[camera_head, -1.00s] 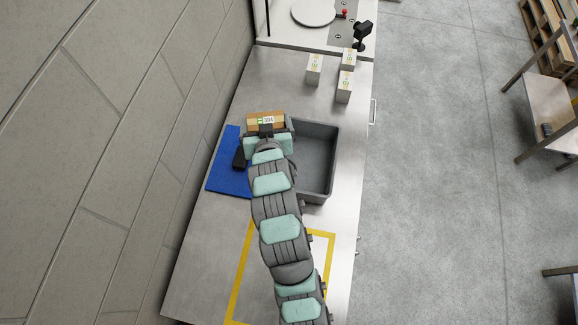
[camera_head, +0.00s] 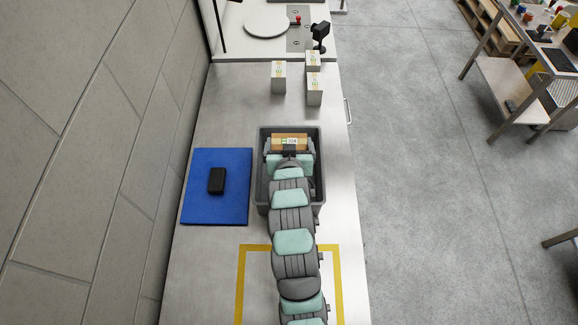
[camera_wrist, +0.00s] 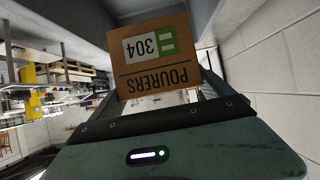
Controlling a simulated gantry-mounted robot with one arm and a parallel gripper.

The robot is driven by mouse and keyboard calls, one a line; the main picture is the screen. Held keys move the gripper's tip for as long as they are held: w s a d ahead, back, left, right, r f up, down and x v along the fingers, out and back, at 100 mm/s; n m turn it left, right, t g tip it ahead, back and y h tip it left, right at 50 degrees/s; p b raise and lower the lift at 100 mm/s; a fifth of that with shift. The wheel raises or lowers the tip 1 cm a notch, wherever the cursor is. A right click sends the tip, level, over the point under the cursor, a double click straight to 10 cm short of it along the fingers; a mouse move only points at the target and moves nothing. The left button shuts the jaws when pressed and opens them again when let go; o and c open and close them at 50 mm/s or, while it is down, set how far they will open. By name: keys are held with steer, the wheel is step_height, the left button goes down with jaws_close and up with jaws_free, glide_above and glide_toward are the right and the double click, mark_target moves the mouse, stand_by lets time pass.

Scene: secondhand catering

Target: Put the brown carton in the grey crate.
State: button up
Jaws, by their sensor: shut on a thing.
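The brown carton (camera_head: 289,142) has a green and white label marked 304, and the word POURERS shows in the wrist view (camera_wrist: 160,58). My gripper (camera_head: 290,151) is shut on it, with a finger at either side. The grey crate (camera_head: 261,185) stands on the steel counter. In the head view the carton and gripper lie within the crate's outline, near its far end. My arm covers much of the crate's inside. How far the carton is above the crate floor cannot be told.
A blue mat (camera_head: 232,205) with a black object (camera_head: 216,180) lies left of the crate. Several white cartons (camera_head: 314,88) stand beyond it. Yellow tape (camera_head: 240,285) marks the near counter (camera_head: 205,285). A wall runs along the left.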

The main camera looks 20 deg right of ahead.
step_height(320, 180, down, 12)
steer(key=shift+r+p, duration=0.15)
steer(key=shift+p, duration=0.65)
steer(key=o, duration=1.5)
